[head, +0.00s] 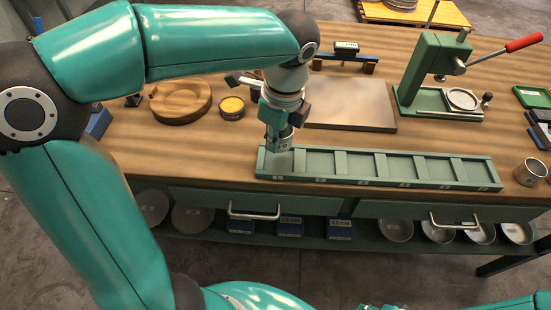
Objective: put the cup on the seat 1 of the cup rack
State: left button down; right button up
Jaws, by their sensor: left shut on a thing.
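The cup rack (380,182) is a long green tray with several seats in a row, lying along the front edge of the wooden table. My left gripper (281,128) points down over the rack's left end and is shut on a small metal cup (285,145). The cup looks upright, at or just above the leftmost seat. Whether its base touches the rack cannot be told, and the gripper partly hides it. My right gripper is not in view.
Another metal cup (531,172) stands right of the rack. Behind the rack lie a flat metal plate (350,103), a green lever press (440,75), a round wooden dish (181,100) and a yellow-topped tin (232,106). Drawers and a shelf with bowls are below.

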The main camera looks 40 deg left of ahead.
aim_at(275, 169)
pick_arm(q)
jog(key=shift+f+b, duration=0.3)
jog(key=shift+f, duration=2.9)
jog(key=shift+f, duration=0.1)
jog(key=c, duration=1.3)
grip_release()
jog(key=r, duration=0.4)
jog(key=d+r+p, duration=0.1)
jog(key=r, duration=0.7)
jog(key=shift+d+r, duration=0.1)
jog(key=shift+d, duration=0.15)
